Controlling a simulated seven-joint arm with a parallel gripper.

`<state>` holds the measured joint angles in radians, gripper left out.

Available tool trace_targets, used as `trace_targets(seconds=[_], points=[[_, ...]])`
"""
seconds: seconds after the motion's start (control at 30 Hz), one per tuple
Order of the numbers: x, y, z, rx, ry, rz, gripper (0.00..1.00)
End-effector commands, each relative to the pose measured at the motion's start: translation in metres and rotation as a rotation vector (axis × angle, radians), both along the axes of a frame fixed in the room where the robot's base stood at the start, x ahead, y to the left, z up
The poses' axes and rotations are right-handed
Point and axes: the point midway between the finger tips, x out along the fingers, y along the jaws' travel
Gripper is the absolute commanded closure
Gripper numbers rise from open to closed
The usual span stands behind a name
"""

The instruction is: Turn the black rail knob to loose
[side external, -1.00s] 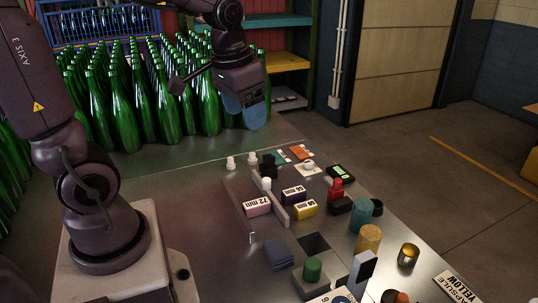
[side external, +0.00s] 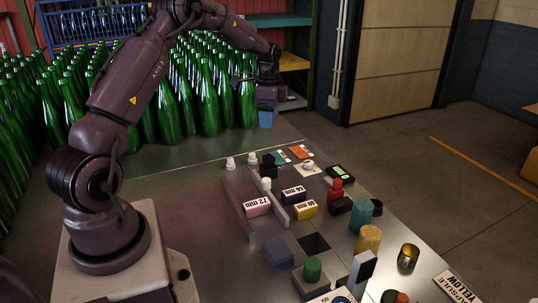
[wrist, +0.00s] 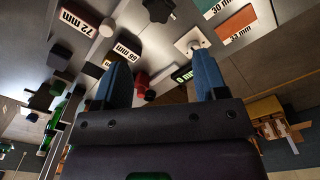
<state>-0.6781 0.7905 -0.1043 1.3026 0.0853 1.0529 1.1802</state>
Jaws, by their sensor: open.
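The black rail knob (side external: 268,162) stands at the far end of the rail area on the metal table, behind a white-topped post (side external: 266,184). What looks like the same knob shows at the top of the wrist view (wrist: 159,9), dark and lobed; its setting cannot be read. My gripper (side external: 266,117), with blue fingertips, hangs beyond the knob near the bottles, apart from it. In the wrist view my gripper (wrist: 163,76) is open, with nothing between its two blue fingers.
A red knob (side external: 336,186) and a display (side external: 340,171) stand to the right. Many green bottles (side external: 190,105) crowd behind.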

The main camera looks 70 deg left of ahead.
Motion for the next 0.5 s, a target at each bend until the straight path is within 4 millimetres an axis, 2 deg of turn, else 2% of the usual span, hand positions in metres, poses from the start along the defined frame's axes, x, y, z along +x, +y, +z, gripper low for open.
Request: trace_targets(seconds=[0.17,0.5], points=[[0.000,-0.001,-0.018,-0.002,0.004,-0.013,0.34],[-0.001,-0.001,-0.087,-0.003,0.003,-0.011,0.34]])
